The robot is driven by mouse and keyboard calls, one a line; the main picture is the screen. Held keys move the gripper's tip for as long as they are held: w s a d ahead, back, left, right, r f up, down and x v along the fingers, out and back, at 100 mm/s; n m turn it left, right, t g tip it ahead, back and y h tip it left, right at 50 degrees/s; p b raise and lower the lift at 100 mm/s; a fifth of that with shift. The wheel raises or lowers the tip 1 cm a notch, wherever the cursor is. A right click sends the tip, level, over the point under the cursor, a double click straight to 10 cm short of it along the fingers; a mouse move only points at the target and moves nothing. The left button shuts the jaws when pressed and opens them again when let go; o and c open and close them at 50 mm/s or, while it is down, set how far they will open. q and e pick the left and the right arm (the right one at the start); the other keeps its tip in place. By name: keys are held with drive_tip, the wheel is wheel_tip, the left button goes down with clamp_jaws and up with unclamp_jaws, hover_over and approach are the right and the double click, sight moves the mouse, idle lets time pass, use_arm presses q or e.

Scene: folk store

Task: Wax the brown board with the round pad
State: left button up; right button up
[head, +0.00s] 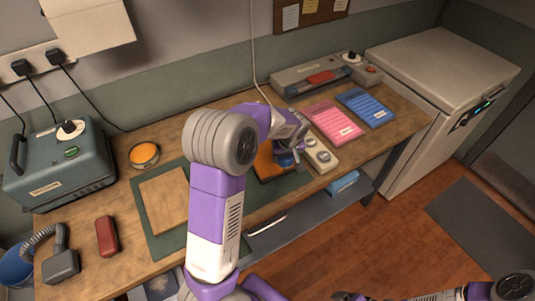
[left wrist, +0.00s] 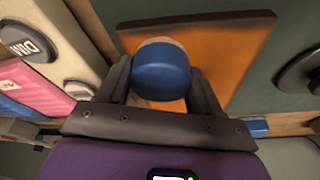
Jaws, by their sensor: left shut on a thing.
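The brown board (head: 265,163) is orange-brown and lies on a green mat, partly hidden behind my left arm. It fills much of the left wrist view (left wrist: 235,45). The round pad (left wrist: 163,75) has a blue top and a pale lower edge. My left gripper (head: 290,152) is shut on the pad, one finger on each side, also in the left wrist view (left wrist: 160,85). The pad is over the board; I cannot tell if it touches. Dark tips of my right gripper (head: 348,296) show at the bottom edge, their opening unclear.
A paler tan board (head: 163,203) lies on a green mat at left. An open tin with orange contents (head: 144,154) stands behind it. A red block (head: 107,236), a hose tool (head: 60,262) and a teal machine (head: 60,165) are further left. A switch box (head: 319,155) flanks the brown board.

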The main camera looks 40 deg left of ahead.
use_arm(q)
drive_tip(key=shift+s+d, duration=0.35)
drive_tip(key=shift+d, duration=0.45)
drive_tip(key=shift+s+d+r, duration=0.2)
wheel_tip(320, 180, up, 2)
drive_tip(key=shift+r+p, duration=0.25)
drive_tip(key=shift+p, duration=0.4)
drive_tip(key=shift+r+p, duration=1.9)
drive_tip(key=shift+r, duration=0.75)
use_arm(e)
drive_tip(key=r, duration=0.5)
drive_tip(key=shift+s+a, duration=0.1)
drive_tip(key=shift+s, duration=0.25)
use_arm(q)
drive_tip(key=shift+f, duration=0.1)
